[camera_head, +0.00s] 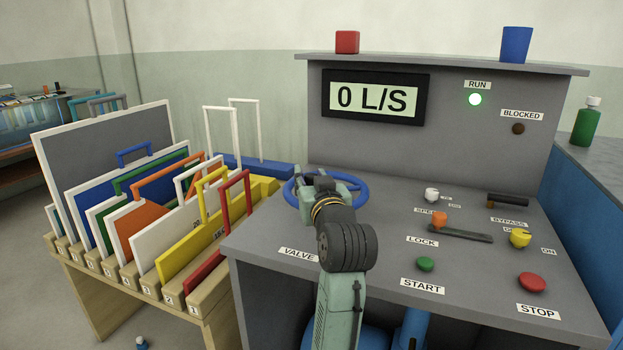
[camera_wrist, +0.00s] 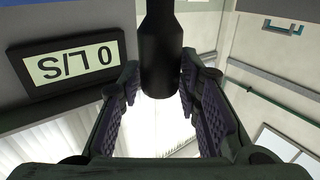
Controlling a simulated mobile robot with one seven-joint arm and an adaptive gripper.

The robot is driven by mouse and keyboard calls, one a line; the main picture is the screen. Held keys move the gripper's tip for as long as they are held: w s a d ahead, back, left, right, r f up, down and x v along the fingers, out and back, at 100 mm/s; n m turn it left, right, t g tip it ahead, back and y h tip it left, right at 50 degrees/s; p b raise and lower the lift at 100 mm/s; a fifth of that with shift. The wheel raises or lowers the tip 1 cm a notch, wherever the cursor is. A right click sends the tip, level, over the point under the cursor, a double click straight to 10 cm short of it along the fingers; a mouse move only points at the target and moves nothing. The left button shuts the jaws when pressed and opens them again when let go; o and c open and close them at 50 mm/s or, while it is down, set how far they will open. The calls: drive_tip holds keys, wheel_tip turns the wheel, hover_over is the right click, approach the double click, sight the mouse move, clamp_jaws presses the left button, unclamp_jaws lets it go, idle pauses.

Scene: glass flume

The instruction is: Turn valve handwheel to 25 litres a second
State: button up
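The blue valve handwheel (camera_head: 356,187) lies on the sloping grey console at its left side, partly hidden by my arm and gripper. My gripper (camera_head: 315,188) is over the left part of the wheel. In the wrist view my gripper (camera_wrist: 160,85) is open, with its two fingers on either side of a black handle (camera_wrist: 160,50). A narrow gap shows beside the handle; whether either finger touches it is hard to tell. The flow display (camera_head: 375,98) reads 0 L/S and also shows upside down in the wrist view (camera_wrist: 68,66).
The console carries a green start button (camera_head: 425,264), a red stop button (camera_head: 532,282), an orange lock knob (camera_head: 439,218) and a yellow knob (camera_head: 520,238). A rack of framed panels (camera_head: 110,165) stands close at left.

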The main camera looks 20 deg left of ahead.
clamp_jaws()
idle(0.6)
